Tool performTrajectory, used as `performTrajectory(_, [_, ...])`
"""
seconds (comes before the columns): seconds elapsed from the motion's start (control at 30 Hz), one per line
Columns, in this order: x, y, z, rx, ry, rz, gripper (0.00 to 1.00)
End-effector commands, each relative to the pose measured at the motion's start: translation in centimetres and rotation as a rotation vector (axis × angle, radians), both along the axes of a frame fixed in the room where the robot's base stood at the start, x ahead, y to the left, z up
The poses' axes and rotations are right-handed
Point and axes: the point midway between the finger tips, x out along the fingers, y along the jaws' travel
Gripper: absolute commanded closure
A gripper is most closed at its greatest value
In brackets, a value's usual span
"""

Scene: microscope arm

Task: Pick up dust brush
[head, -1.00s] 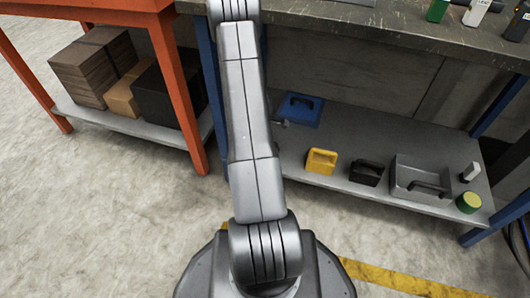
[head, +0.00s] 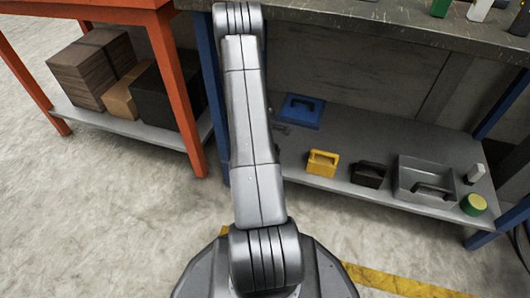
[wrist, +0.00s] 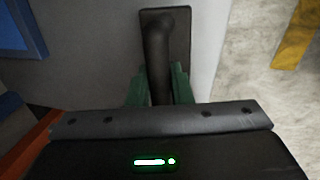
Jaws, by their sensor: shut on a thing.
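The dust brush (wrist: 158,45) is dark, with a thick handle rising from a flat rectangular dark part, in the wrist view. My gripper (wrist: 160,73) has its green fingers on both sides of the handle and is shut on it. The pale shelf surface lies behind the brush; whether the brush touches it I cannot tell. In the head view my arm hides the gripper. A small dark shape shows beside the arm there, too unclear to name.
The grey lower shelf (head: 385,150) holds a blue case (head: 301,110), a yellow box (head: 322,163), a black box (head: 369,174), a grey bin (head: 424,183) and a green-yellow can (head: 474,204). The worktop (head: 400,28) overhangs it. An orange table (head: 178,85) stands left.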

Motion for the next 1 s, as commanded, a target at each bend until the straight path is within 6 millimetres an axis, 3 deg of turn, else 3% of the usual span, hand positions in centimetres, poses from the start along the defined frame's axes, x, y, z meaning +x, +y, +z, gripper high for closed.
performTrajectory(0.27, [0.0,0.0,0.4,0.000,-0.001,0.000,1.00])
performTrajectory(0.7, [0.1,0.0,8.4,0.000,-0.003,0.000,1.00])
performTrajectory(1.0, [0.0,0.0,10.1,0.000,-0.001,0.000,1.00])
